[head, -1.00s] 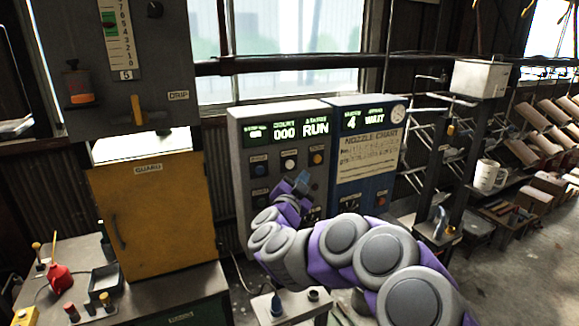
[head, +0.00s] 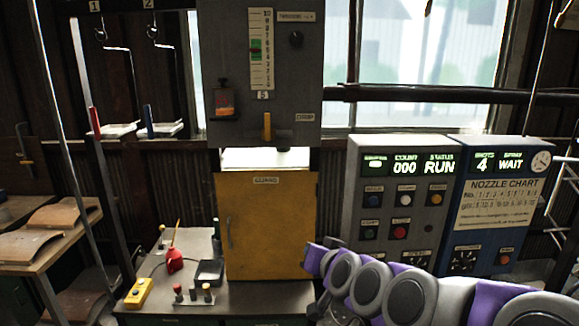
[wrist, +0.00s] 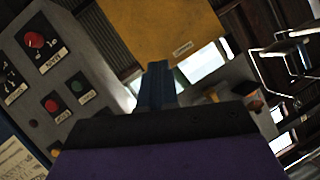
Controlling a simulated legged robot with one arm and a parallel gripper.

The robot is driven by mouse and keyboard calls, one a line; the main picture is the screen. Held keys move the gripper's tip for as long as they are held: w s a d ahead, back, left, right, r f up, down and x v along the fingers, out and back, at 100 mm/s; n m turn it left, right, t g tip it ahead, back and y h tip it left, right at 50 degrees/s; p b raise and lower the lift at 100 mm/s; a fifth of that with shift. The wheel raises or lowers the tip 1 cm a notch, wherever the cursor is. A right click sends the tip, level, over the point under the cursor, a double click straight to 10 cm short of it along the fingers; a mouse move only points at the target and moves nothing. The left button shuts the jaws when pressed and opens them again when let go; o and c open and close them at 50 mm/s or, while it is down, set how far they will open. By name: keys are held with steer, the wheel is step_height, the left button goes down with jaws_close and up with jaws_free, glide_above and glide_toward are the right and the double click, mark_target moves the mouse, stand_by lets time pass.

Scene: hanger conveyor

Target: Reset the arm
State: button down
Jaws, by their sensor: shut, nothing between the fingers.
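My purple and grey arm reaches in from the lower right of the head view, in front of the control boxes. My gripper (wrist: 157,85) shows in the wrist view as narrow blue-grey fingers, shut with nothing between them. The yellow guard door (head: 268,228) stands behind and left of the arm, closed. It also shows at the top of the wrist view (wrist: 160,25).
The grey control box (head: 402,200) reads RUN and the blue box (head: 497,215) reads WAIT. A bench holds a red oil can (head: 174,262), a black tray (head: 208,272) and a yellow box (head: 139,293). A lever (head: 267,127) sits on the grey panel above the door.

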steer(key=s+d+f+g+h, duration=0.1)
steer(key=s+d+f+g, duration=0.2)
steer(key=s, duration=1)
steer(key=s+d+f+n+g+h, duration=0.1)
steer(key=s+f+g, duration=0.5)
steer(key=s, duration=0.7)
steer(key=s+d+f+g+h, duration=0.2)
steer(key=s+d+f+g, duration=0.2)
steer(key=s, duration=0.8)
steer(key=shift+s+d+f+n+g, duration=0.3)
steer(key=shift+s+d+g, duration=0.1)
steer(key=shift+g, duration=0.3)
stand_by(0.7)
